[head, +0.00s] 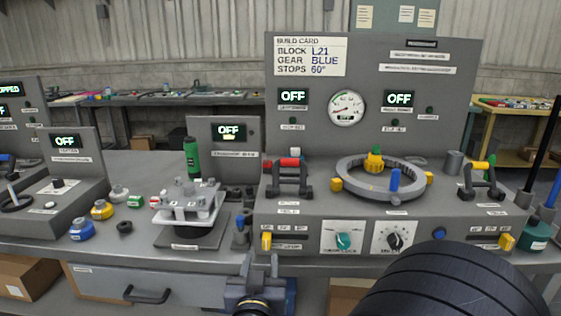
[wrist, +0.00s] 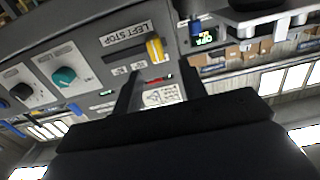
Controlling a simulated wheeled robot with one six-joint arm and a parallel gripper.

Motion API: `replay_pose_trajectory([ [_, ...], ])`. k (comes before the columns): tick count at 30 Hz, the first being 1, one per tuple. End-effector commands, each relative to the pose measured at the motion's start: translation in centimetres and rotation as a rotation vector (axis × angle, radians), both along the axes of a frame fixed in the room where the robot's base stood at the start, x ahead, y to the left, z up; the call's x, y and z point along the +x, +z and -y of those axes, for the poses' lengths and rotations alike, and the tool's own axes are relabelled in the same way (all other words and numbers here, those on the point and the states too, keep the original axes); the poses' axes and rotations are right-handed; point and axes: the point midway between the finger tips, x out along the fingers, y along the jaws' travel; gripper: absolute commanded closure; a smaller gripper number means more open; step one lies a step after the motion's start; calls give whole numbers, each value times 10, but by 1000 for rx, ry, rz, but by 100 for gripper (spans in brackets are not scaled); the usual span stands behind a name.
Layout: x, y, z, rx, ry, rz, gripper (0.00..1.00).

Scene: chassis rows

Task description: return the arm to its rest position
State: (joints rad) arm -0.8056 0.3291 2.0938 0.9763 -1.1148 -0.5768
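My gripper (head: 261,262) is low in the middle of the head view, in front of the bench's front edge. In the wrist view its two fingers (wrist: 162,88) stand apart with nothing between them. They are close to the console's front face, beside the yellow left stop slider (wrist: 154,48). That slider also shows in the head view (head: 266,241), just above and right of the gripper. A large black ribbed part of my own arm fills the lower right of the head view and hides some of the console front.
The console (head: 300,225) carries a grey ring (head: 352,192), two handles, a teal knob (head: 343,241) and a black knob (head: 394,241). To the left are a white block fixture (head: 187,208), a green bottle (head: 192,157) and a drawer (head: 165,285). Displays read OFF.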

Motion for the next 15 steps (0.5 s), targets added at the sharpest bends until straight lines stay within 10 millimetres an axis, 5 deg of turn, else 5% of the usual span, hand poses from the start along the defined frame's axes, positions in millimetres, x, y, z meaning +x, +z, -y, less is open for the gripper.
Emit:
replay_pose_trajectory([
  [9,57,-1,4,0,-4,1,60],
  [15,68,0,11,1,-2,2,60],
])
